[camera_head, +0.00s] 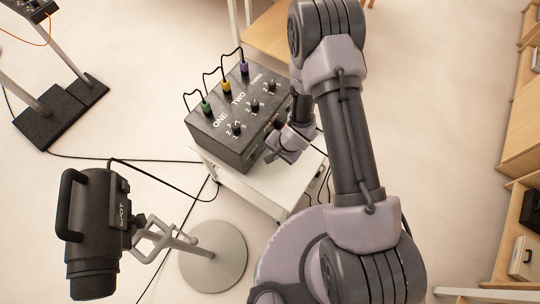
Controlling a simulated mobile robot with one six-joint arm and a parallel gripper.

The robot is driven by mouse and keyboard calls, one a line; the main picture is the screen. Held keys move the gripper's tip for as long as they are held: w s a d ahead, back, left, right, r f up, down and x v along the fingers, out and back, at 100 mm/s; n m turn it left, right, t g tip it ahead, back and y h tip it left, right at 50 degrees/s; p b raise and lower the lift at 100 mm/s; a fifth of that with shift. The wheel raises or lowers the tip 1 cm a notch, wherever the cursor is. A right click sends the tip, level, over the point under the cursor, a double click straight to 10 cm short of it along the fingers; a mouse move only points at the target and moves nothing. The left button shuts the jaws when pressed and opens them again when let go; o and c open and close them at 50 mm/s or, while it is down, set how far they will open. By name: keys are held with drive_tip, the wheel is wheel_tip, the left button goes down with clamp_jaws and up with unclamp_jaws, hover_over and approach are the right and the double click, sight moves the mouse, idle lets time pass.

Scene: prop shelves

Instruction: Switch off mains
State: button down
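A dark grey control box (215,138) stands on a small white table (242,186) at the centre of the head view. Its top carries the words ONE and TWO, several black knobs and green, yellow and purple plugs with black cables. I cannot make out a switch marked mains; the box's right side is partly hidden by my arm. My gripper (277,155) is close to the front right side of the box. The picture is too small to tell whether it touches the box or whether its fingers are open.
A black spotlight (92,230) on a stand with a round grey base (213,256) is at the lower left. Another stand with black feet (62,112) is at the upper left. Cables cross the floor. Wooden shelves (522,140) line the right edge. Floor right of my arm is clear.

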drive_tip(key=shift+r, duration=0.3)
drive_tip(key=shift+d, duration=0.1)
drive_tip(key=f+b, duration=0.1)
drive_tip(key=b, duration=0.3)
drive_tip(key=shift+s+d+f+b, duration=0.15)
drive_tip(key=shift+b, duration=0.15)
drive_tip(key=shift+f, duration=0.1)
